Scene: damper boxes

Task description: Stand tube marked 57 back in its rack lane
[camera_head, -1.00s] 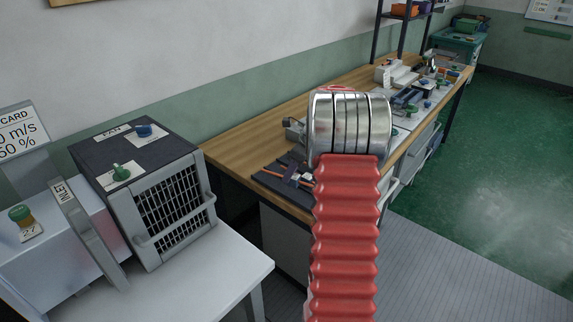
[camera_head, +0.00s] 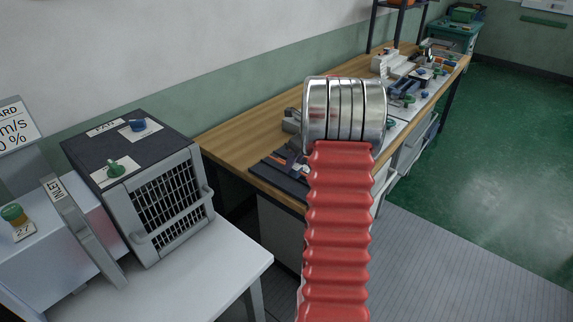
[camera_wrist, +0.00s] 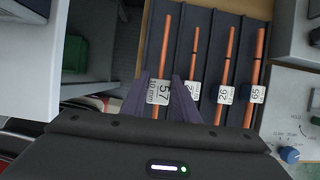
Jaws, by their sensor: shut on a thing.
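The tube marked 57 (camera_wrist: 165,45) is a thin copper-coloured tube with a white label reading 57 and 10 mm. In the wrist view my gripper (camera_wrist: 161,84) has its two dark purple fingers closed around it at the label. The tube lines up with the leftmost lane of the dark ribbed rack (camera_wrist: 213,50); I cannot tell whether it touches the rack. The rack also shows in the head view (camera_head: 272,178), partly behind my arm. My gripper is hidden there.
Other copper tubes stand in lanes to the right, labelled 26 (camera_wrist: 227,50) and 65 (camera_wrist: 260,45), plus one whose label is partly covered. A grey panel with a blue knob (camera_wrist: 289,154) lies right of the rack. A wooden bench (camera_head: 240,137) has clear surface left of my arm.

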